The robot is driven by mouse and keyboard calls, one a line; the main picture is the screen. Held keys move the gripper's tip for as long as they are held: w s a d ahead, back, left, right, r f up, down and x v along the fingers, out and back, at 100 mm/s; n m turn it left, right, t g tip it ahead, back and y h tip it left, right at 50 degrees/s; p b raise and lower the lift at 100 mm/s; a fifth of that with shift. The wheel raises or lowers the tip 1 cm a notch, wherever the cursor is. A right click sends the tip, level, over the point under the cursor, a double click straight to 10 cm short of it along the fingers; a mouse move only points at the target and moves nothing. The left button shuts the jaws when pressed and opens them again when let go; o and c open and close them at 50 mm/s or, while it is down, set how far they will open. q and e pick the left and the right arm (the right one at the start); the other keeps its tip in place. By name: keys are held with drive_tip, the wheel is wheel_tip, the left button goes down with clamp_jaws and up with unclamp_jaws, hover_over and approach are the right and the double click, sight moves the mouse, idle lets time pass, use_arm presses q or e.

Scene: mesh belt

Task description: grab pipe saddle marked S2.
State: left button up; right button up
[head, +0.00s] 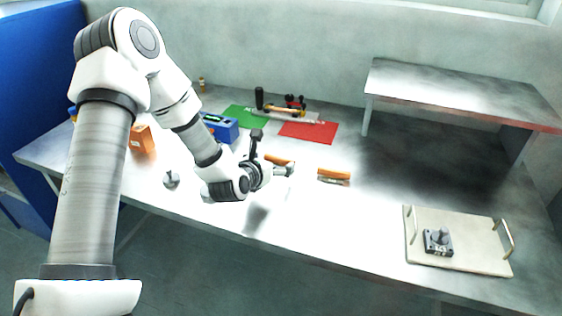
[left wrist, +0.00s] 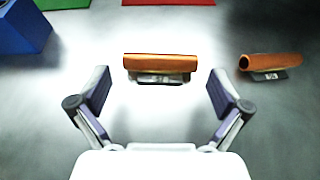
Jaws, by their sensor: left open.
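Two orange half-round pieces that look like pipe saddles lie on the bright table. One (left wrist: 160,63) is straight ahead of my left gripper (left wrist: 160,92) in the left wrist view, centred between the fingers but beyond their tips. In the head view this saddle (head: 279,160) is partly hidden behind my left gripper (head: 274,153). The other saddle (head: 333,174) lies to its right, and it also shows tilted in the left wrist view (left wrist: 270,62). Each has a pale label on its near side, too small to read, so I cannot tell which is S2. My left gripper is open and empty.
A cream tray (head: 480,262) with two handles holds a dark grey block (head: 438,243) at the right. Green (head: 240,116) and red (head: 308,132) mats, a blue box (head: 221,128) and an orange box (head: 141,140) stand further back. A raised shelf (head: 450,92) is at the back right.

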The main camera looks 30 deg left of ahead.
sight(279, 158)
use_arm(q)
drive_tip(key=x, duration=0.5)
drive_tip(key=shift+p, duration=0.35)
drive_tip(key=shift+s, duration=0.1)
drive_tip(key=shift+c, duration=1.3)
drive_tip(key=c, duration=0.7)
drive_tip(key=shift+r, duration=0.15)
